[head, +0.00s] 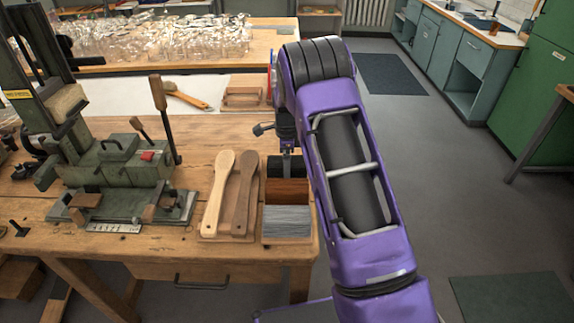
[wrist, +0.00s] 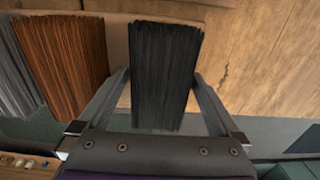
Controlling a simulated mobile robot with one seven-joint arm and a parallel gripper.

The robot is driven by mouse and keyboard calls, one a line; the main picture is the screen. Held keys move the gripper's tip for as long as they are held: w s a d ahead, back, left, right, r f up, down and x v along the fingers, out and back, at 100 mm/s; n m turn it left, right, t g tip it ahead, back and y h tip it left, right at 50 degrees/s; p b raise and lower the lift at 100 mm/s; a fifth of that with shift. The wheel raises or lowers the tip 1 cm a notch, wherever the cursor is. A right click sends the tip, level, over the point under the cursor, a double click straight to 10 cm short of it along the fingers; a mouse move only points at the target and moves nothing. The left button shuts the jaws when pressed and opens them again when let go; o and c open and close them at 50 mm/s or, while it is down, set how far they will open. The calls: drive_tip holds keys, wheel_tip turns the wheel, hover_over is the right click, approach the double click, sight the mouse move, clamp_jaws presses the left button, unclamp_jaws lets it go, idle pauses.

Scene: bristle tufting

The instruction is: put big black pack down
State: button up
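The big black pack (wrist: 165,75) is a bundle of dark bristles between the two fingers of my gripper (wrist: 163,80) in the wrist view. The fingertips meet its left and right sides, so my gripper is shut on it. In the head view the black pack (head: 275,167) is at the far end of the row of packs, with one finger of my gripper (head: 287,168) in front of it. It is beside the brown pack and at or just above the tray. I cannot tell whether its underside touches. My arm hides part of it.
A brown pack (head: 287,192) and a grey pack (head: 287,222) lie nearer in the row. Two wooden brush bodies (head: 217,190) lie just left. A green machine (head: 120,170) stands farther left on the workbench (head: 130,242). The bench's right edge is close to the packs.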

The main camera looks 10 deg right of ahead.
wheel_tip(320, 180, up, 12)
drive_tip(key=shift+r+p, duration=0.2)
drive_tip(key=shift+p, duration=0.25)
idle(0.4)
